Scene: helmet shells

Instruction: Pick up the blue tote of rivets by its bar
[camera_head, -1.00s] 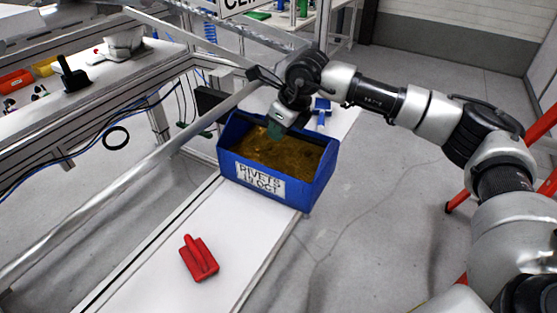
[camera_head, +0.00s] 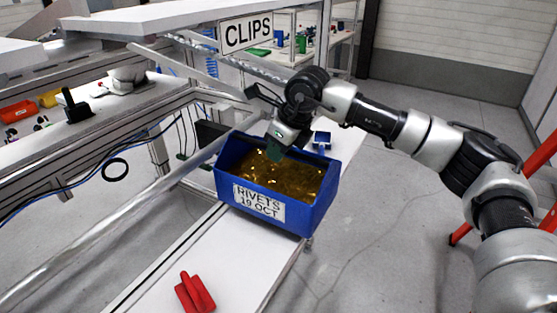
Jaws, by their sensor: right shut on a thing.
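The blue tote (camera_head: 315,210) is an open box of brass-coloured rivets (camera_head: 285,178), with a white front label reading "RIVETS 19 OCT". It looks upright and slightly above the white bench strip, though the gap beneath it is hard to see. My right gripper (camera_head: 275,152) reaches in from the right over the tote's back part, pointing down. It is shut, with its tips at the tote; the bar it grips is hidden by the gripper itself. My left gripper is not in view.
A red handled object (camera_head: 195,294) lies on the white strip (camera_head: 215,262) in front of the tote. A small blue object (camera_head: 321,139) sits behind it. Metal rails and a "CLIPS" sign (camera_head: 246,33) stand at left and above. Open floor lies to the right.

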